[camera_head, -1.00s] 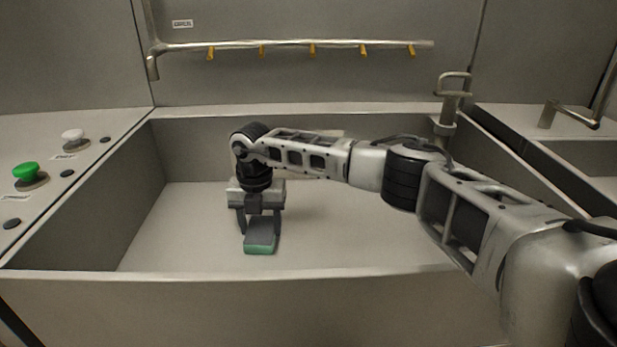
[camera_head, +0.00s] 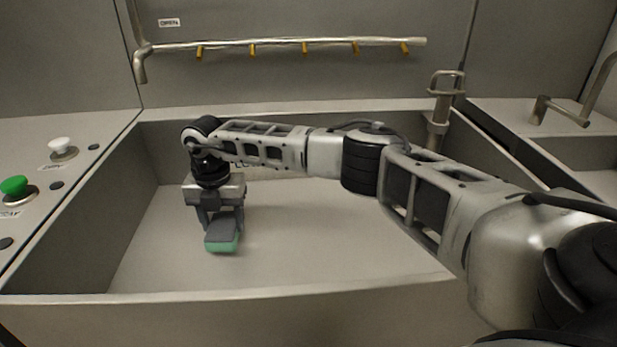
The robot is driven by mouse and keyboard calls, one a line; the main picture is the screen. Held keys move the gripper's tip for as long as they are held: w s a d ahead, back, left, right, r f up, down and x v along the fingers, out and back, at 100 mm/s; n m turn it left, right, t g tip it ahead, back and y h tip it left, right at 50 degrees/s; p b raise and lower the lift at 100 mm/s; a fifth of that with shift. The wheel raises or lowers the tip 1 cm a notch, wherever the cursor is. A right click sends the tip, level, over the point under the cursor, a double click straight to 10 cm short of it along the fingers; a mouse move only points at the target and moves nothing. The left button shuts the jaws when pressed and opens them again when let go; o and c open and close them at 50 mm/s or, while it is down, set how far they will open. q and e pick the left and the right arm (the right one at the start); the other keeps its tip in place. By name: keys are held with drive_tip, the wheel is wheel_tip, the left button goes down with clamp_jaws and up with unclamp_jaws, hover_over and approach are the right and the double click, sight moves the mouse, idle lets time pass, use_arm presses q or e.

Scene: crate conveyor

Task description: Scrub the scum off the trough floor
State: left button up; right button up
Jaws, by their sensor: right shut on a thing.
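The trough (camera_head: 300,288) is a wide grey metal basin in front of me. Its floor (camera_head: 330,235) is light grey, and I make out no scum on the part that shows. My right gripper (camera_head: 221,222) is inside the trough, left of its middle, pointing down. It is shut on a scrubber (camera_head: 222,240) with a dark grey top and a green underside. The scrubber is at the floor; I cannot tell whether it presses on it. My right arm hides part of the back wall and the right of the floor. My left gripper is not in view.
A spray bar (camera_head: 280,43) with several yellow nozzles runs along the back wall. A panel on the left carries a green button (camera_head: 15,186) and a white button (camera_head: 62,147). A metal upright fitting (camera_head: 440,105) stands at the back right corner. A second basin lies at right.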

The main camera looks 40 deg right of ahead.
drive_tip(key=shift+r+p, duration=1.9)
drive_tip(key=shift+r, duration=0.75)
